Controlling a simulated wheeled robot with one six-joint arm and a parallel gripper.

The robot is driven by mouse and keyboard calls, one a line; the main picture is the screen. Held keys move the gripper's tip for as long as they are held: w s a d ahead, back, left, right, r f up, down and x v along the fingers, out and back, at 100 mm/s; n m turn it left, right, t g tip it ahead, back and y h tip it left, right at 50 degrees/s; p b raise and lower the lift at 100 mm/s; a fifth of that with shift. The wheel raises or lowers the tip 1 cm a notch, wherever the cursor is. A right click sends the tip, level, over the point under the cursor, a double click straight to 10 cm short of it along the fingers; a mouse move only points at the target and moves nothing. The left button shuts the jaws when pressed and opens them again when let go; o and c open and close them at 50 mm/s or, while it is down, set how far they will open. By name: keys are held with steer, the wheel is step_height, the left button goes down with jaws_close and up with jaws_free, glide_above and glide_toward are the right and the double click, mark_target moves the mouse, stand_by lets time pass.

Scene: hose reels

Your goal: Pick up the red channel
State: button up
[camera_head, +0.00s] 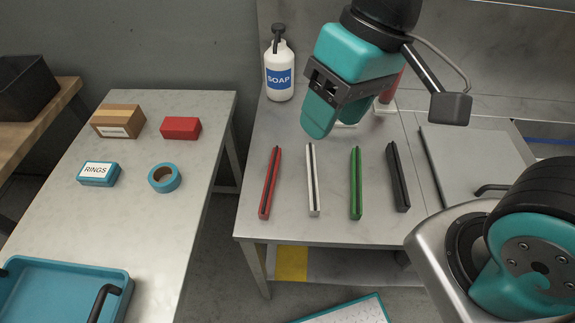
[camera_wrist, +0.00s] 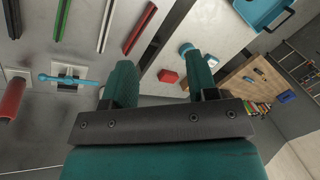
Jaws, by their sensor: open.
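The red channel (camera_head: 270,183) is a narrow red bar with a dark slot, lying at the left end of a row of channels on the metal table. It also shows in the wrist view (camera_wrist: 139,29), near the table's edge. My gripper (camera_head: 318,118) is above the back part of the table, to the right of the red channel and apart from it. In the wrist view its two teal fingers (camera_wrist: 160,85) stand apart with nothing between them.
White (camera_head: 313,180), green (camera_head: 356,184) and black (camera_head: 398,177) channels lie to the right of the red one. A soap bottle (camera_head: 279,70) stands behind. A gap separates this table from the left table (camera_head: 150,215), which holds boxes, blue tape (camera_head: 164,178) and a blue tray (camera_head: 70,262).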

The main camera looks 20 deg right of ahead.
steer(key=w+a+f+m+h+b, duration=0.25)
steer(key=w+a+f+m, duration=0.2)
steer(key=f, duration=0.25)
steer(key=w+a+f+m+h+b, duration=0.1)
steer(key=w+a+f+m+b, duration=0.3)
steer(key=f, duration=0.3)
steer(key=m+p, duration=0.1)
glide_above(265, 201)
step_height(265, 201, down, 12)
steer(key=shift+s+r, duration=0.15)
steer(key=shift+f+p, duration=0.7)
steer(key=shift+f, duration=2.15)
steer(key=c, duration=0.9)
